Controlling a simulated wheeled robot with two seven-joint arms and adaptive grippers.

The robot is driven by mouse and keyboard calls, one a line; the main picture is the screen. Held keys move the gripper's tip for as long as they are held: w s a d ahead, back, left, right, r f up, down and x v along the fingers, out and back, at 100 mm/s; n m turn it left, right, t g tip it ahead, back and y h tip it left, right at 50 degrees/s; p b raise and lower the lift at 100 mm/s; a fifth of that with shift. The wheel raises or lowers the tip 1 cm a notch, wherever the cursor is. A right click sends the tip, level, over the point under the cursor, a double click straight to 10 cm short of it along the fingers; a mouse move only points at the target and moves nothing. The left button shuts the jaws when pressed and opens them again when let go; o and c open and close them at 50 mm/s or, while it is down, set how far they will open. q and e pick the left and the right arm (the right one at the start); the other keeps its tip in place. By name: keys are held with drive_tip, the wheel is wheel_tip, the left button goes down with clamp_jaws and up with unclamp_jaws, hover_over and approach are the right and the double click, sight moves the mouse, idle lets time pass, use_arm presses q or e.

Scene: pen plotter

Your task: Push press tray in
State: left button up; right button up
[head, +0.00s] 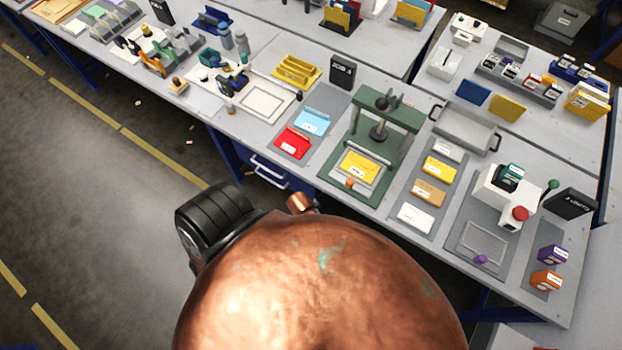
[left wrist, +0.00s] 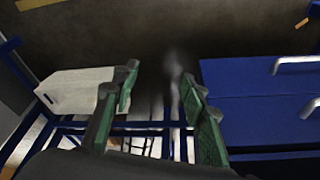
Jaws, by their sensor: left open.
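The green press (head: 400,117) stands on the workbench, with a dark screw and plate under its top beam. Its grey press tray (head: 377,171) sits on the base at the front, mostly forward of the posts. A yellow card (head: 360,163) lies on the tray, and a copper-coloured knob (head: 350,184) is at its front edge. My left gripper (left wrist: 161,85) shows only in the left wrist view. Its green-padded fingers are apart and empty, over the floor beside the blue drawers. The press is not in that view. My right gripper is not in view.
Red (head: 293,141) and light blue (head: 312,121) cards lie left of the press. A mat with several cards (head: 428,191) lies to its right, and a white stamping machine (head: 505,190) stands beyond. Blue drawers (left wrist: 255,100) are under the bench. Floor before the bench is clear.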

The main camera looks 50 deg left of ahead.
use_arm(q)
drive_tip(key=shift+s+a+f+b, duration=0.15)
drive_tip(key=shift+s+f, duration=0.2)
drive_tip(key=shift+f, duration=0.4)
drive_tip(key=shift+s+a+f+b, duration=0.15)
drive_tip(key=shift+s+f, duration=0.15)
drive_tip(key=shift+f, duration=0.4)
drive_tip(key=shift+s+a+f, duration=0.15)
drive_tip(key=shift+s+f, duration=0.2)
drive_tip(key=shift+f, duration=0.4)
